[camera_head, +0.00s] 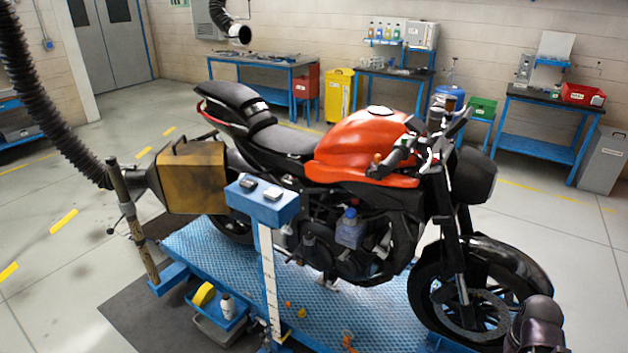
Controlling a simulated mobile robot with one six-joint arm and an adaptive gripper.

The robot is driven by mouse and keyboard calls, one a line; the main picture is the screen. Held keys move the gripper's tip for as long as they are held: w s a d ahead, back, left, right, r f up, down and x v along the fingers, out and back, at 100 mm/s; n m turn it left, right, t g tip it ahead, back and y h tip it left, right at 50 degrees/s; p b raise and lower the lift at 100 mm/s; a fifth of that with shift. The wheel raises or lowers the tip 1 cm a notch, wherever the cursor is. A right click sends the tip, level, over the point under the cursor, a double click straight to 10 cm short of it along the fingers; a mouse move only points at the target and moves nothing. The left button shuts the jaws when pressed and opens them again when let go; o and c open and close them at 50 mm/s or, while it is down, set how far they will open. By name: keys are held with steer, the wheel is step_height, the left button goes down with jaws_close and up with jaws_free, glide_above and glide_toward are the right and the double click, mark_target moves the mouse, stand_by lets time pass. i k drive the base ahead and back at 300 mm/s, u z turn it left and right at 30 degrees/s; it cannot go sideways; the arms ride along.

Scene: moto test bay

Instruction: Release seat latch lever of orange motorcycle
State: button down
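The orange motorcycle (362,145) stands upright on a blue lift platform in the middle of the view, its front wheel (470,290) to the right. Its black rider seat (285,141) lies behind the orange tank. The raised rear seat and tail (230,97) point to the upper left. I cannot make out a seat latch lever; it is hidden or too small to tell. My gripper is not seen. A dark rounded part at the lower right corner may be my arm, but I cannot tell.
A yellow-brown box (190,177) on an exhaust hose stands by the rear wheel. The lift platform (200,244) carries small loose items. Workbenches (262,62) line the back wall. Floor at left is open.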

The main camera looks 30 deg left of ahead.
mark_target(285, 179)
steer(key=z, duration=0.55)
steer(key=k, duration=0.9)
steer(key=u, duration=2)
steer(key=i, duration=0.35)
steer(key=z, duration=0.4)
